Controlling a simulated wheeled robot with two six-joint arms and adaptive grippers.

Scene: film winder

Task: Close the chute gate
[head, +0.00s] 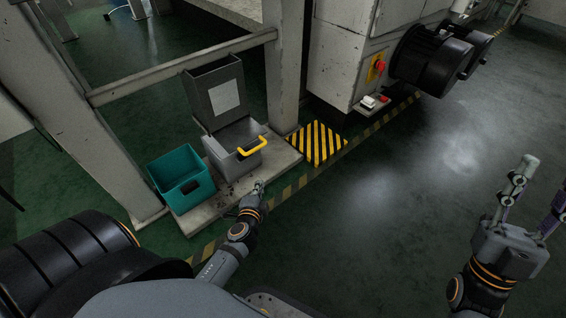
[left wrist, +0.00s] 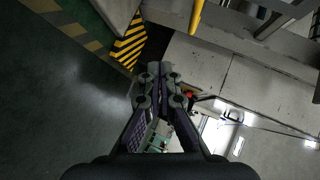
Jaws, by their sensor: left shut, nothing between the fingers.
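The chute (head: 222,152) is a grey metal box on a low pale platform. A tall grey panel with a white label (head: 225,97) stands upright at its back. A flat grey plate (head: 240,133) with a yellow handle (head: 252,147) sits at its front, apparently the gate. A yellow bar, likely this handle (left wrist: 197,16), shows at the top of the left wrist view. My left gripper (head: 259,187) is shut and empty, in front of and below the handle, apart from it. It also shows in the left wrist view (left wrist: 160,72). My right gripper (head: 540,180) is open and empty, far right.
A teal bin (head: 181,180) stands left of the chute on the same platform (head: 276,164). A leg of the grey frame (head: 284,70) rises just behind right. A yellow-black striped floor patch (head: 316,144) lies right of the platform. The floor at right is clear.

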